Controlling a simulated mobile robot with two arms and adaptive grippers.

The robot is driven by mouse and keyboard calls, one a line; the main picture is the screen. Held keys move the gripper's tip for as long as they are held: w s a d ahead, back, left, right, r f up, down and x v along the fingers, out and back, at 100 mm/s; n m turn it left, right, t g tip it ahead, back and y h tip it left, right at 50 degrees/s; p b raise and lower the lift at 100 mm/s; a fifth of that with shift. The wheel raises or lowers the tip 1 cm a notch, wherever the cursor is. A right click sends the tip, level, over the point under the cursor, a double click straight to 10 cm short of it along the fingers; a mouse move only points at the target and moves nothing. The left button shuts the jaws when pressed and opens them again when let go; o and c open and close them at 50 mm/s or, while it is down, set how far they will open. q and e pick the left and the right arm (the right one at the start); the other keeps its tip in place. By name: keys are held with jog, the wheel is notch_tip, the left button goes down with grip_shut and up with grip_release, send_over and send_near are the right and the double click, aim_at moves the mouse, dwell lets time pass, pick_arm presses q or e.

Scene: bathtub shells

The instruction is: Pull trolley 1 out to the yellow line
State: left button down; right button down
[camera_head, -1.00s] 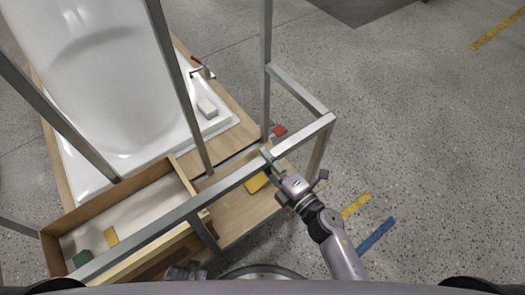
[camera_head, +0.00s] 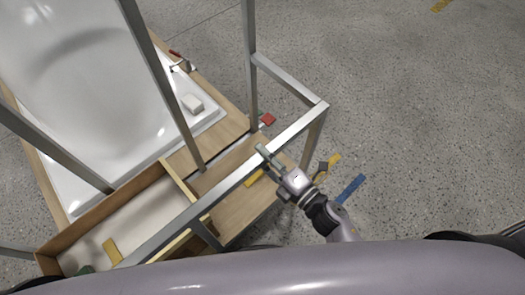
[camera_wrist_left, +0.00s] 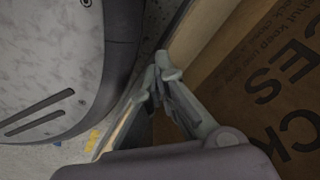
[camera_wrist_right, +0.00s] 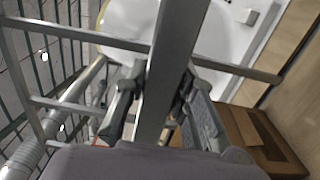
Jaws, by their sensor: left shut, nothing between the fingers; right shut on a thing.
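Trolley 1, as I take it, is a metal-framed trolley (camera_head: 318,112) with a wooden deck carrying a white bathtub shell (camera_head: 95,60). My right gripper (camera_head: 266,154) is shut on its near top rail; in the right wrist view the fingers (camera_wrist_right: 158,80) close around a grey metal bar (camera_wrist_right: 170,60). My left gripper (camera_wrist_left: 163,70) is shut and empty beside a brown board edge; my body hides it in the head view. A short yellow strip (camera_head: 334,160) lies on the floor just right of the trolley. Another yellow strip (camera_head: 439,5) is at the far top right.
A blue floor strip (camera_head: 351,188) lies beside the near yellow one. A wooden tray (camera_head: 95,228) is at the trolley's near left. A white block (camera_head: 192,104) sits on the tub rim. The grey floor to the right is open.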

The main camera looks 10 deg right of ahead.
jog(key=shift+s+d+f, duration=0.1)
jog(key=shift+s+d, duration=0.1)
jog(key=shift+s, duration=0.05)
dwell(0.3)
jog(key=c, duration=1.3)
grip_release()
jog(key=v, duration=1.2)
